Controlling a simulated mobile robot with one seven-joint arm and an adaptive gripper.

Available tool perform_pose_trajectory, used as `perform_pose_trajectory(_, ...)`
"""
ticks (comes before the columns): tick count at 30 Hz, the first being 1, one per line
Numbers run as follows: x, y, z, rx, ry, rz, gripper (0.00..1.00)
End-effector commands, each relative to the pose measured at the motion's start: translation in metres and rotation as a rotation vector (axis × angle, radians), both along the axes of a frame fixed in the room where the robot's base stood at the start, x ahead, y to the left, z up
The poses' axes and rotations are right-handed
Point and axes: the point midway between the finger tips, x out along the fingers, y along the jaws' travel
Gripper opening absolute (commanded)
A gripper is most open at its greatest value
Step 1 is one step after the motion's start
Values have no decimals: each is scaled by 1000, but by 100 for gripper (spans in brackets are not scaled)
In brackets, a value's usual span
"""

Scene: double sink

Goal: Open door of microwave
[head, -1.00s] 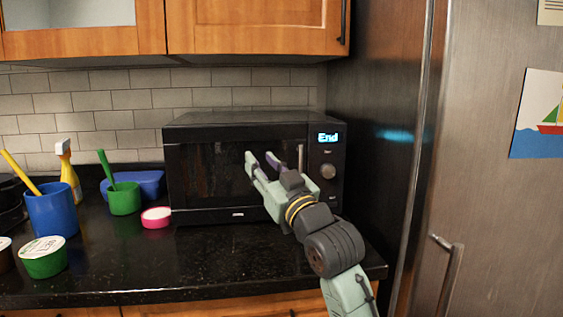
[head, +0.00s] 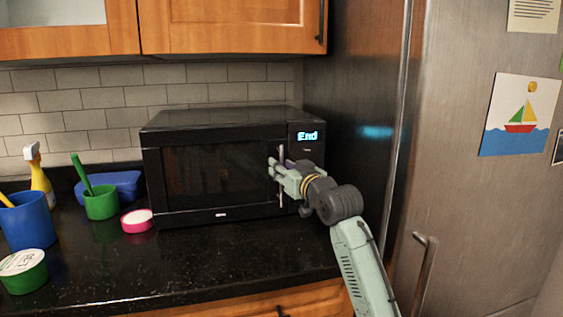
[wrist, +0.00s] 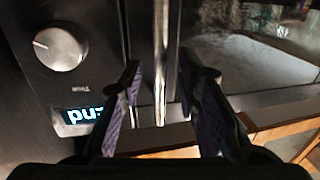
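My gripper (head: 275,166) is at the handle in the head view. In the wrist view, the handle (wrist: 161,60) runs between the two open fingers of my gripper (wrist: 161,92), with a gap visible on each side. The knob (wrist: 60,48) and the display show beside it. The head view hides part of the handle behind the fingers.
A steel fridge (head: 460,200) stands close on the right. Wooden cabinets (head: 230,25) hang above. A pink-rimmed tub (head: 137,222), a green cup (head: 101,203) and a blue cup (head: 27,225) stand left of the microwave. The counter (head: 190,265) in front of it is clear.

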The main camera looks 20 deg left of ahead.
Motion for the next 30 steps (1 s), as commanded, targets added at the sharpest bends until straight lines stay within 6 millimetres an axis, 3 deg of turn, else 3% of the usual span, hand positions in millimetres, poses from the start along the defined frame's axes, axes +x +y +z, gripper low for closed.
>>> perform_pose_trajectory(12, 8, 8, -1, -1, -1, -1, 30)
perform_pose_trajectory(26, 8, 7, -1, -1, -1, -1, 0)
perform_pose_trajectory(30, 8, 7, -1, -1, -1, -1, 0)
